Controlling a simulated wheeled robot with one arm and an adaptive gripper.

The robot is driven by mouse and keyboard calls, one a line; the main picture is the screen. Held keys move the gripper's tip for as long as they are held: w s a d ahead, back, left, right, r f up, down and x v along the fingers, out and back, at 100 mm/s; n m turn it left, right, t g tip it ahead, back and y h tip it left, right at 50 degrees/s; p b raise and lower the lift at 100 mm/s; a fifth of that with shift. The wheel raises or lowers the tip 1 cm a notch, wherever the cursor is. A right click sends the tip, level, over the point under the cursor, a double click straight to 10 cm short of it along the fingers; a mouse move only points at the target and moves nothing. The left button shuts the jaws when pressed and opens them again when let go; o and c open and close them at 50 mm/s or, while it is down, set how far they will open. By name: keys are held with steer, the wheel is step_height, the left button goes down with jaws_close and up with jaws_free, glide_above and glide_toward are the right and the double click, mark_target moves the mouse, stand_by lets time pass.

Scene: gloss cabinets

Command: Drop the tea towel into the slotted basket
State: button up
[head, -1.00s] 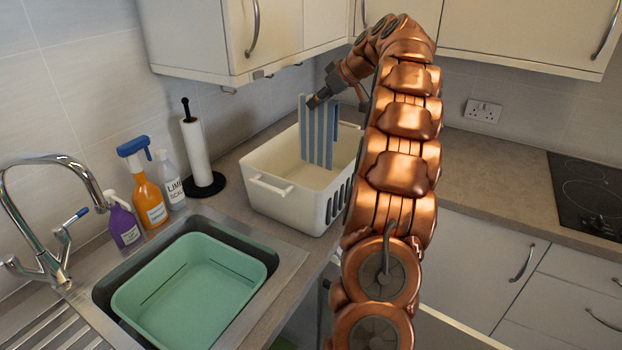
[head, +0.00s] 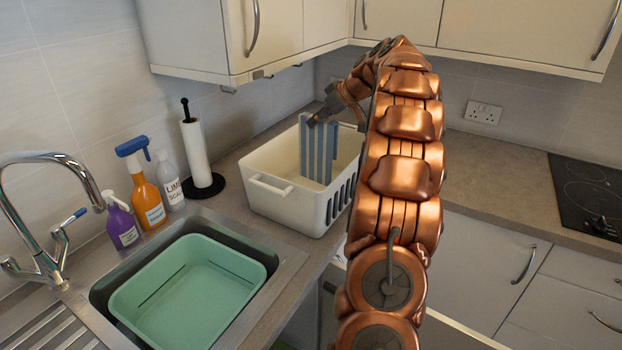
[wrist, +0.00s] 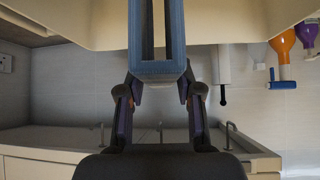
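The blue and grey striped tea towel (head: 318,155) hangs down inside the white slotted basket (head: 268,204) in the head view, with its top above the rim. My gripper (head: 316,119) is at the towel's top edge, over the basket. In the wrist view the towel (wrist: 157,70) lies between the fingers of my gripper (wrist: 158,88), which close on it. The basket (wrist: 95,25) also fills the top of the wrist view. In the head view my arm hides the basket's right end.
A green tub (head: 190,290) sits in the sink left of the basket. Spray bottles (head: 146,190) and a paper towel roll (head: 195,155) stand behind the sink. Wall cabinets (head: 290,35) hang above the basket. The worktop (head: 490,185) on the right is clear up to the hob (head: 590,190).

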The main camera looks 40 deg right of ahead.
steer(key=o, duration=0.5)
steer(key=shift+c, duration=0.2)
steer(key=v, duration=1.2)
